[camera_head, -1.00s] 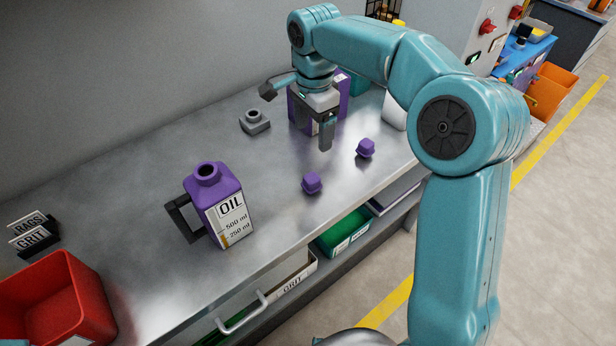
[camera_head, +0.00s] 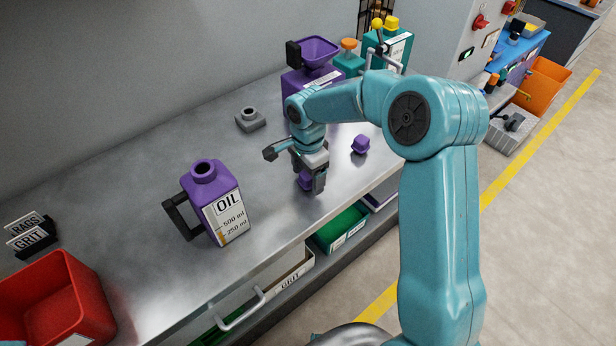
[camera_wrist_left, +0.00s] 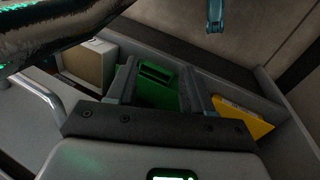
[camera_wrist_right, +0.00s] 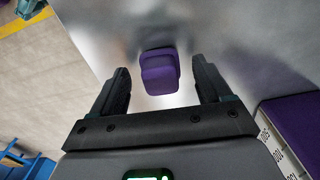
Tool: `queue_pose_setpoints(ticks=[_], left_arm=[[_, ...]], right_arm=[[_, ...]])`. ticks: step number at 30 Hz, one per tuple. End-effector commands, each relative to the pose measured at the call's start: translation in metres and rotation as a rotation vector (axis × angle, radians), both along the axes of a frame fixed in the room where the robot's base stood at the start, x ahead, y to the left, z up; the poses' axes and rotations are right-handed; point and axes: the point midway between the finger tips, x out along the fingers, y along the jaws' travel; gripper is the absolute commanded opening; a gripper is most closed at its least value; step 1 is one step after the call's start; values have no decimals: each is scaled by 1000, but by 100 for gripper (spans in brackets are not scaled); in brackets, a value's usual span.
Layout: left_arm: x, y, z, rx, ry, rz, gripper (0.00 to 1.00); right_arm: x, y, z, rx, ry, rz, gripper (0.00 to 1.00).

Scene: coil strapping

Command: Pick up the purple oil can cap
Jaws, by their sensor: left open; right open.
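The purple oil can (camera_head: 226,208) with its black handle stands on the steel bench, its neck open on top. One purple cap (camera_head: 305,180) is on the bench at my right gripper (camera_head: 309,184), partly hidden by the fingers. In the right wrist view this purple cap (camera_wrist_right: 160,78) lies between the open fingers of the right gripper (camera_wrist_right: 160,68), with a gap on both sides. Another purple cap (camera_head: 360,144) sits farther right on the bench. My left gripper (camera_wrist_left: 160,72) is open and empty in its wrist view, and out of the head view.
A grey fitting (camera_head: 250,120) lies behind the oil can. A purple container with a funnel (camera_head: 316,52) and teal cans (camera_head: 398,50) stand at the back. A red bin (camera_head: 50,300) is at left. Below the bench edge are a green bin (camera_head: 340,228) and a drawer handle (camera_head: 240,312).

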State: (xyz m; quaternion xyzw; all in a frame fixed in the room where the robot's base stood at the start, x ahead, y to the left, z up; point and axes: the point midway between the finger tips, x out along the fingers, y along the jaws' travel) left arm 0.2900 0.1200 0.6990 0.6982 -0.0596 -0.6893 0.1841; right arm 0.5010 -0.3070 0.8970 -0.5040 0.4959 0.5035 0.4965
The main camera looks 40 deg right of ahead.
Motion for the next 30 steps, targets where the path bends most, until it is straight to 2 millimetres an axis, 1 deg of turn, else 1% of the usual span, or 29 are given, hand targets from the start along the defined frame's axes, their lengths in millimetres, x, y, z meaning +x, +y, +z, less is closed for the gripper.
queue_pose_setpoints(ticks=[2, 7, 8, 9, 11, 12, 13, 23, 26, 29, 30], left_arm=[[0, 0, 0, 0, 0, 0, 51], [0, 0, 0, 0, 0, 0, 51], [0, 0, 0, 0, 0, 0, 51], [0, 0, 0, 0, 0, 0, 51], [0, 0, 0, 0, 0, 0, 51], [0, 0, 0, 0, 0, 0, 51], [0, 0, 0, 0, 0, 0, 51], [0, 0, 0, 0, 0, 0, 51], [0, 0, -1, 0, 0, 0, 51], [0, 0, -1, 0, 0, 0, 51], [0, 0, -2, 0, 0, 0, 51]], right_arm=[[0, 0, -3, 0, 1, 0, 78], [0, 0, -3, 0, 0, 0, 78], [0, 0, -3, 0, 0, 0, 71], [0, 0, -3, 0, 0, 0, 58], [0, 0, -3, 0, 0, 0, 39], [0, 0, -3, 0, 0, 0, 26], [0, 0, -3, 0, 0, 0, 16], [0, 0, 0, 0, -1, 0, 16], [1, 0, 7, 0, -3, -1, 16], [1, 0, 21, 0, -4, 0, 16], [1, 0, 29, -1, -6, 0, 16]])
